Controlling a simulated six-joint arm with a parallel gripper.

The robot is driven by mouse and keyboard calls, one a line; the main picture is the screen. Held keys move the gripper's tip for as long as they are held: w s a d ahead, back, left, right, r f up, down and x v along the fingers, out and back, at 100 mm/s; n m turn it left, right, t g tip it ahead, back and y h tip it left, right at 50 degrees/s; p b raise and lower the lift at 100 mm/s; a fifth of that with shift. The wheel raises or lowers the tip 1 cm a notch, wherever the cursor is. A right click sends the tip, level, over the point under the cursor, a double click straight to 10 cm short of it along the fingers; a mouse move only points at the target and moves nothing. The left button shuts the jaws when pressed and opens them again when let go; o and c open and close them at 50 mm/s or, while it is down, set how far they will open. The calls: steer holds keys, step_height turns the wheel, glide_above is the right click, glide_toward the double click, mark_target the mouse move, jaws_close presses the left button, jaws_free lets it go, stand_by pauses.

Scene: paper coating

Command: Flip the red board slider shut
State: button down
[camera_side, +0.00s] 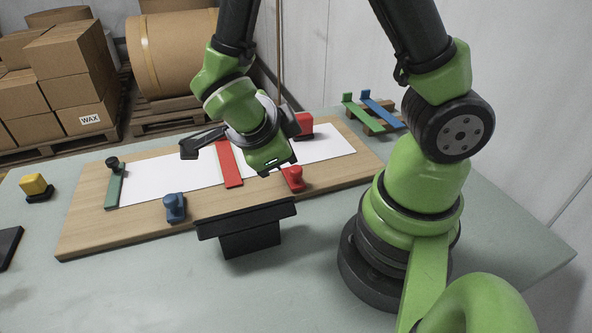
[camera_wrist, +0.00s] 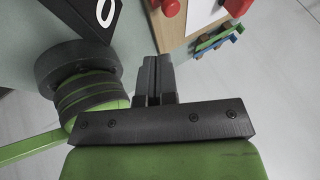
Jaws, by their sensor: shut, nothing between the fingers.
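A flat red bar (camera_side: 231,168) lies across the white paper (camera_side: 180,176) on the wooden board (camera_side: 90,222). A red knob (camera_side: 292,178) stands at the board's near edge and a larger red block (camera_side: 304,124) at its far side. Both also show at the top of the wrist view, the knob (camera_wrist: 170,8) left of the block (camera_wrist: 237,6). I cannot tell which red part is the slider. My gripper (camera_wrist: 157,62) is shut and empty in the wrist view, apart from the red pieces. In the side view my wrist hangs over the board near the red bar, hiding part of the paper.
A green bar (camera_side: 115,187) and a blue knob (camera_side: 175,207) sit on the board. A black stand (camera_side: 247,228) is in front of it; a yellow block (camera_side: 34,185) stands left. A rack with green and blue bars (camera_side: 380,108) stands behind.

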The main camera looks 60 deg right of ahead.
mark_target(285, 172)
steer(key=shift+f, duration=0.1)
steer(key=x, duration=0.9)
steer(key=shift+d+f, duration=0.25)
steer(key=shift+f, duration=0.05)
steer(key=w+d, duration=0.4)
steer(key=shift+w+d, duration=0.35)
